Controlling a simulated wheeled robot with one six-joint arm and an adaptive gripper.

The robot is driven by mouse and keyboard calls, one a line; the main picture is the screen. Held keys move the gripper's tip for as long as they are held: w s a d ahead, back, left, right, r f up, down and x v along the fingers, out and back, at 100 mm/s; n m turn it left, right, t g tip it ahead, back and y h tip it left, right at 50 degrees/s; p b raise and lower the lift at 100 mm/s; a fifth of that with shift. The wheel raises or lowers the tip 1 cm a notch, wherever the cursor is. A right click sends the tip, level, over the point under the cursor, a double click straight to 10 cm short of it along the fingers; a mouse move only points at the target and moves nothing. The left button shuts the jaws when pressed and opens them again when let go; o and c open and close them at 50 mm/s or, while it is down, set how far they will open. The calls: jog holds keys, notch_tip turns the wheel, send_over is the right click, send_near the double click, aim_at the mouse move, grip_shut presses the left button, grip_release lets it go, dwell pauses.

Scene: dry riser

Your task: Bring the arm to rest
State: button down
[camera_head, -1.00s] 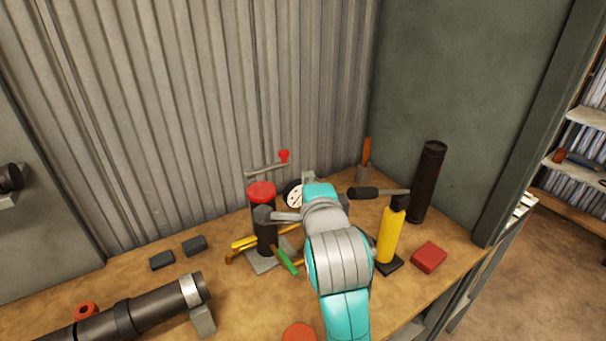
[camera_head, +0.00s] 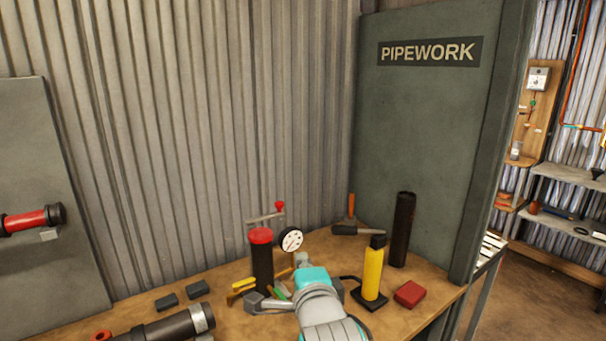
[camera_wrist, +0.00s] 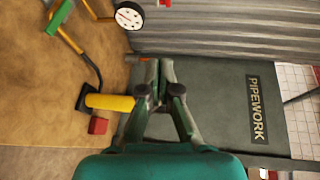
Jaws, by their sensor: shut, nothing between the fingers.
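My gripper (camera_wrist: 160,72) shows in the middle of the wrist view, with its dark fingers closed and nothing between them. It points toward the grey panel (camera_wrist: 215,100) marked PIPEWORK and touches nothing that I can see. In the head view my teal and grey arm reaches up from the bottom edge over the bench (camera_head: 235,325).
Near the arm stand a black cylinder with a red top (camera_head: 261,265), a round gauge (camera_head: 291,240), a yellow cylinder (camera_head: 373,272), a tall black tube (camera_head: 402,230) and a red block (camera_head: 409,294). A large dark pipe (camera_head: 180,325) lies at left.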

jog(key=s+d+f+n+h, duration=0.1)
jog(key=s+d+f+n, duration=0.4)
jog(key=s+f, duration=0.65)
jog(key=s+d+f+n, duration=0.4)
jog(key=s+d+f, duration=0.35)
jog(key=f, duration=0.75)
jog(key=s+d+n+h, duration=0.1)
jog(key=s+d+n, duration=0.2)
jog(key=s, duration=1.2)
jog(key=s+d+n+g, duration=0.1)
jog(key=s+d+n, duration=0.2)
jog(key=s, duration=1.2)
jog(key=shift+f+n+h, duration=0.4)
jog(key=shift+n, duration=0.1)
jog(key=c, duration=1.9)
grip_release()
